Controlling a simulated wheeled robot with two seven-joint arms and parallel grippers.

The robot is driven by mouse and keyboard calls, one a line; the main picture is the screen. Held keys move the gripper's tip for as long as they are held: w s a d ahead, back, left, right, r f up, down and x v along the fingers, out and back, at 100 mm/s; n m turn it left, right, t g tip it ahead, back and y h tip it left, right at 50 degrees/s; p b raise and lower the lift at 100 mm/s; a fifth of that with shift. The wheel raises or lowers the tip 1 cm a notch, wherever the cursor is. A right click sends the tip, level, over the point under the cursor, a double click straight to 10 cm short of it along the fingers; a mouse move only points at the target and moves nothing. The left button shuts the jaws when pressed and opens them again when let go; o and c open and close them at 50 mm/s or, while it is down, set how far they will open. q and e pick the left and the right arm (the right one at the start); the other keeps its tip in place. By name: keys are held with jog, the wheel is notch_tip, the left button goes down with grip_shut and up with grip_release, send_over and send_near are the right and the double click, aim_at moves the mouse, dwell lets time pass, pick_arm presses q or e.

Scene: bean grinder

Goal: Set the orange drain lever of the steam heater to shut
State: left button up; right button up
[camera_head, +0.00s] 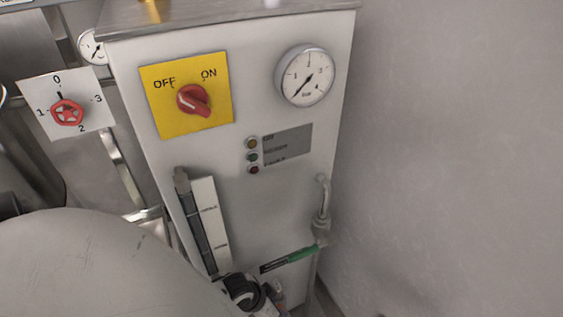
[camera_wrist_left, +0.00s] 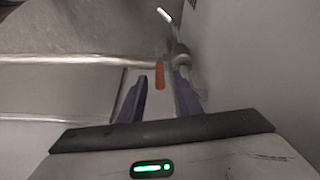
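The orange drain lever (camera_wrist_left: 159,76) shows in the left wrist view as a short upright strip in the picture, beside a metal pipe fitting. My left gripper (camera_wrist_left: 160,76) is open, with its two purple fingers apart. The lever appears between the fingertips, with a visible gap to each; I cannot tell how far its depth lies from them. The steam heater (camera_head: 235,130) is the white cabinet in the head view. I cannot make out the orange lever in the head view. My right gripper is in neither view.
A grey wall (camera_head: 460,150) stands close on the right.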

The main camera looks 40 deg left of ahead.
pick_arm(q)
jog(key=b+x, duration=0.1)
jog(key=x, duration=0.4)
jog(key=shift+w+d+b, duration=0.1)
jog(key=shift+b, duration=0.2)
grip_shut()
